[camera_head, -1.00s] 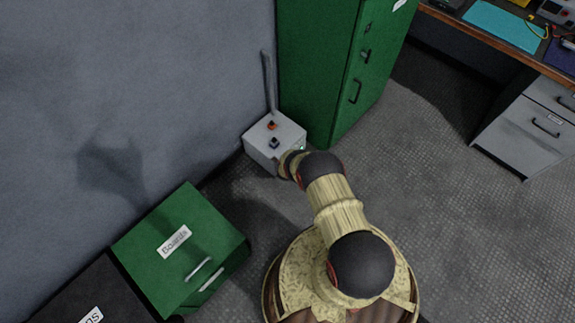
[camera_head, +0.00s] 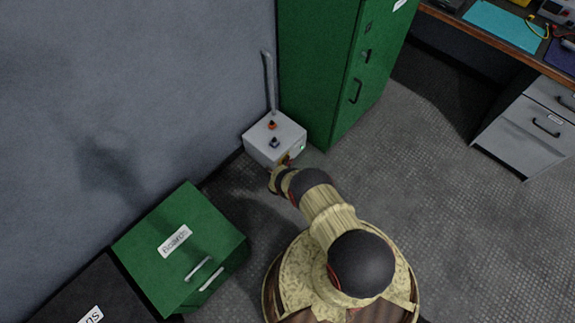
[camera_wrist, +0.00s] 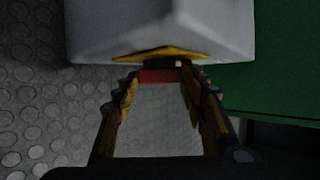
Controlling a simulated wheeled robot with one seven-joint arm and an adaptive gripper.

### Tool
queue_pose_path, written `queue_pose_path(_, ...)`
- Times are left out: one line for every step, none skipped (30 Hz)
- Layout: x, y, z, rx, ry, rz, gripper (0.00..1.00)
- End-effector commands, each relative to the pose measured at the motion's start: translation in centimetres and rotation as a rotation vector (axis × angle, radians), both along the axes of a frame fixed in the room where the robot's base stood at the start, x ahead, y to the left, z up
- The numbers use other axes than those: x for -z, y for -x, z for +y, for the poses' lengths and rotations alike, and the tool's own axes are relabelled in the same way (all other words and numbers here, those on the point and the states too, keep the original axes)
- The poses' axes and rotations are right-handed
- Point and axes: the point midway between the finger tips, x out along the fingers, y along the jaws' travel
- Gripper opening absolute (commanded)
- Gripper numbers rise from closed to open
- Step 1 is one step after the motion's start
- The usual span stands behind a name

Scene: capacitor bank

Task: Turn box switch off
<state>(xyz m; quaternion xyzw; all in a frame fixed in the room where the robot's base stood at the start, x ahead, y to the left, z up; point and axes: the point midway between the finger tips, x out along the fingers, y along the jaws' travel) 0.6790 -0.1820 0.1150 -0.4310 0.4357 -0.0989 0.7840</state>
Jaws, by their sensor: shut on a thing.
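The light grey switch box (camera_head: 260,139) sits by the wall, left of the green cabinet. An orange-red knob (camera_head: 272,125) and a dark blue knob (camera_head: 274,142) are on its top, and a small green light (camera_head: 303,147) shows on its side. In the wrist view the box (camera_wrist: 160,25) fills the top, with a yellow plate (camera_wrist: 190,54) and a red switch handle (camera_wrist: 158,76) on it. My gripper (camera_wrist: 157,82) has its fingers on either side of the red handle and is shut on it. In the head view my wrist partly hides the box's lower front.
The tall green cabinet (camera_head: 320,70) stands close on the box's right. A green box labelled Boards (camera_head: 150,235) is on the floor at lower left, beside a black one (camera_head: 85,300). A grey conduit (camera_head: 268,80) rises behind the switch box.

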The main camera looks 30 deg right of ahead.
Motion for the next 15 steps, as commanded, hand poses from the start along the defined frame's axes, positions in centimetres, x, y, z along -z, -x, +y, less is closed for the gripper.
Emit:
queue_pose_path(0.12, -0.07, 0.22, -0.004, 0.016, -0.005, 0.17)
queue_pose_path(0.12, -0.05, 0.21, -0.004, 0.023, -0.008, 0.17)
queue_pose_path(0.08, -0.06, 0.17, -0.002, 0.034, -0.013, 0.17)
queue_pose_path(0.07, -0.05, 0.17, -0.003, 0.04, -0.015, 0.17)
queue_pose_path(0.07, -0.04, 0.18, -0.003, 0.045, -0.016, 0.17)
queue_pose_path(0.04, -0.05, 0.18, -0.003, 0.049, -0.017, 0.17)
queue_pose_path(0.02, -0.07, 0.18, -0.003, 0.052, -0.018, 0.17)
queue_pose_path(0.0, -0.08, 0.17, -0.003, 0.053, -0.019, 0.17)
queue_pose_path(-0.01, -0.08, 0.18, -0.002, 0.053, -0.02, 0.17)
queue_pose_path(-0.02, -0.08, 0.16, -0.002, 0.053, -0.02, 0.17)
queue_pose_path(-0.02, -0.08, 0.16, -0.002, 0.054, -0.019, 0.17)
queue_pose_path(-0.02, -0.07, 0.17, -0.002, 0.054, -0.019, 0.17)
queue_pose_path(-0.02, -0.07, 0.17, -0.002, 0.054, -0.019, 0.17)
queue_pose_path(-0.02, -0.06, 0.16, -0.002, 0.054, -0.019, 0.17)
queue_pose_path(-0.01, -0.06, 0.17, -0.002, 0.054, -0.019, 0.17)
